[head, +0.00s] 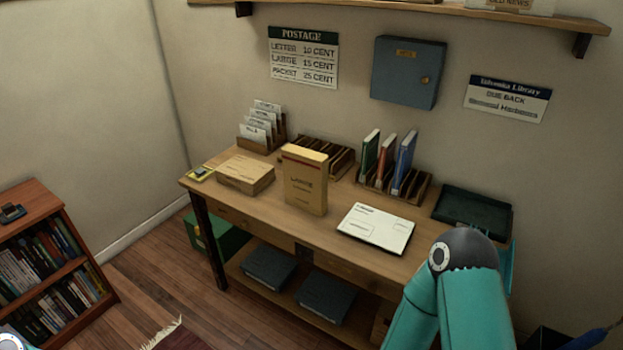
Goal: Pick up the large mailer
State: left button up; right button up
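Several items on the wooden desk could be the large mailer, and I cannot read their labels. A tan, thick, box-like packet (305,180) stands upright near the middle of the desk. A flat white mailer (377,229) with printed marks lies to its right. A low cardboard parcel (246,174) lies to its left. Neither of my grippers shows in the head view. My teal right arm rises at the lower right, in front of the desk's right end, and hides part of it. Only a small piece of my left arm shows at the bottom left corner.
The desk (268,207) also bears a letter rack (262,130), a slotted sorter with upright books (392,165) and a dark tray (472,213). A bookcase (45,255) stands at the left. A wall shelf (420,9) is above.

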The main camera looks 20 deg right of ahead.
aim_at(306, 188)
jog(key=i, duration=0.85)
jog(key=u, duration=0.05)
